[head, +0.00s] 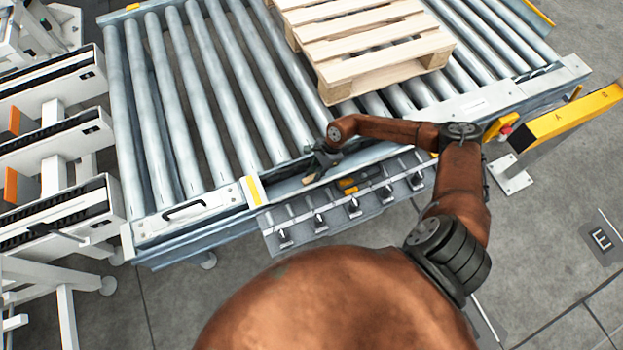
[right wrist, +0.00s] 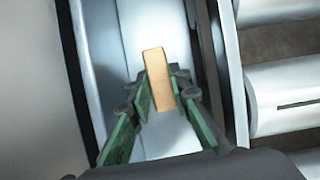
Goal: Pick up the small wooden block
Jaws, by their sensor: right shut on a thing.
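The small wooden block (right wrist: 158,80) is a light tan, narrow piece between the fingertips of my right gripper (right wrist: 160,92) in the right wrist view. The green-padded fingers touch it from both sides, and the gripper is shut on it. In the head view my right gripper (head: 316,168) is small, at the front edge of the roller conveyor. A tan tip of the block (head: 308,179) shows at its fingers there. I cannot tell whether the block still touches the surface below it. My left gripper is not in view.
The roller conveyor (head: 190,100) fills the middle, with a wooden pallet (head: 375,50) on its far right part. A metal bracket strip (head: 345,204) runs along the front edge below my right gripper. A yellow post (head: 575,110) stands at right. White conveyor frames (head: 50,150) stand at left.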

